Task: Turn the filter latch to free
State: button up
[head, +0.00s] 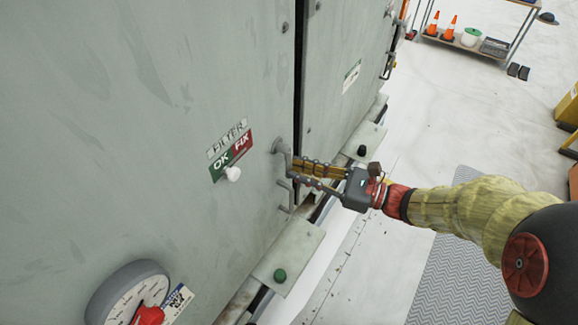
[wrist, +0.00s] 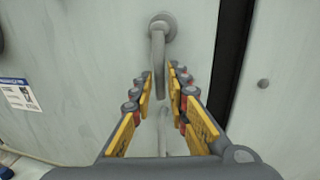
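The filter latch is a grey lever on a round boss (head: 281,146) at the edge of the large grey-green panel, beside the dark door gap. In the wrist view the latch lever (wrist: 158,62) hangs straight down from its boss. My gripper (head: 293,172) reaches it from the right. In the wrist view my gripper (wrist: 160,82) has its yellow fingers either side of the lever's lower end, with a narrow gap visible, so it looks open around the lever. Firm contact cannot be told. A FILTER sign (head: 230,148) with green OK and red FIX fields has a white knob (head: 233,173) below.
A grey pull handle (head: 287,196) sits just below the latch. A round gauge (head: 128,295) with a red part is at lower left. A ledge with a green button (head: 280,275) juts out below. Pale open floor lies right, with a cart (head: 470,42) far back.

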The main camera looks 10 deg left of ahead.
aim_at(289, 165)
jog(key=shift+w+a, duration=0.15)
jog(key=shift+a, duration=0.6)
jog(key=shift+w+a, duration=0.15)
jog(key=shift+a, duration=0.6)
jog(key=shift+c, duration=0.4)
grip_shut()
